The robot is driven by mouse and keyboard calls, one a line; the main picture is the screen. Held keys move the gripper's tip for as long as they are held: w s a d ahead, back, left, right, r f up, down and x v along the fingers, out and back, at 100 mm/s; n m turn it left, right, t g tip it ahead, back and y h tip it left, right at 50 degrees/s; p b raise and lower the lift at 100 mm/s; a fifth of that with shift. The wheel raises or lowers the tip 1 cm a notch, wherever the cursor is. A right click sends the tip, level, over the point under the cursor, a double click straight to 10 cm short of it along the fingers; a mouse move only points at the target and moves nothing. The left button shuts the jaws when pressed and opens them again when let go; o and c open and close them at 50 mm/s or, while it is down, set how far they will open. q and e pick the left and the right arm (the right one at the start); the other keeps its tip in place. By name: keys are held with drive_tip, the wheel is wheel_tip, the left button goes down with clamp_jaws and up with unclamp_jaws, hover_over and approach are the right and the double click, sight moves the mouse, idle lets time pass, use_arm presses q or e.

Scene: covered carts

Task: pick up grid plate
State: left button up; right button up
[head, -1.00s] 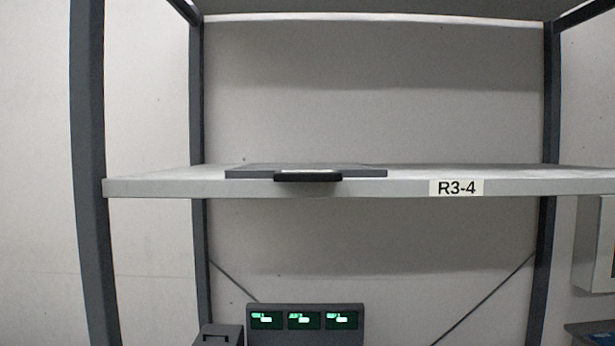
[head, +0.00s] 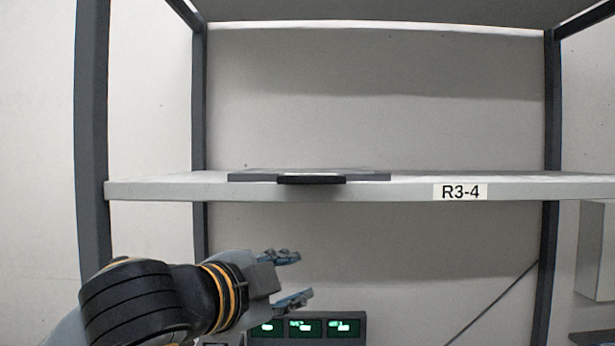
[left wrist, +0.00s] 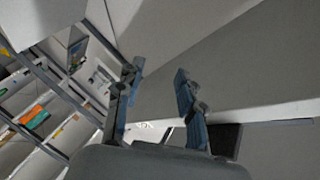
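The grid plate (head: 355,174) is a thin, flat dark grey plate lying on the shelf in the head view. A black handle (head: 311,180) sticks out at its front, over the shelf's front edge. My left gripper (head: 290,277) is below the shelf and lower than the plate, apart from it, with its fingers spread and nothing between them. The left wrist view also shows the open fingers (left wrist: 160,82). My right gripper is not in view.
The light grey shelf (head: 540,187) has a label (head: 460,192) reading R3-4 and looks bare to the right of the plate. Dark uprights (head: 92,140) stand at the sides. A box with green displays (head: 342,328) is below.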

sight(314, 178)
use_arm(q)
drive_tip(key=s+a+r+m+t, duration=0.25)
drive_tip(key=s+r+m, duration=0.25)
drive_tip(key=s+r, duration=0.75)
drive_tip(key=shift+t+y, duration=0.25)
drive_tip(key=shift+y, duration=0.15)
drive_tip(key=x, duration=0.3)
drive_tip(key=p+x, duration=0.1)
drive_tip(key=x, duration=0.2)
drive_tip(key=p+x, duration=0.1)
drive_tip(key=x, duration=0.1)
drive_tip(key=shift+w+d+r, duration=0.3)
drive_tip(key=shift+d+r, duration=0.05)
drive_tip(key=shift+r, duration=0.05)
drive_tip(key=shift+w+d+r+p, duration=0.15)
drive_tip(key=shift+w+d+p, duration=0.15)
drive_tip(key=shift+w+p, duration=0.3)
drive_tip(key=p+x, duration=0.2)
drive_tip(key=x, duration=0.1)
drive_tip(key=shift+w+d, duration=0.15)
drive_tip(key=shift+d, duration=0.05)
drive_tip(key=shift+w+d+f, duration=0.15)
drive_tip(key=shift+w+f, duration=0.05)
drive_tip(key=shift+w, duration=0.15)
drive_tip(key=shift+s, duration=0.15)
drive_tip(key=shift+c, duration=0.4)
clamp_jaws()
drive_tip(key=shift+r, duration=0.15)
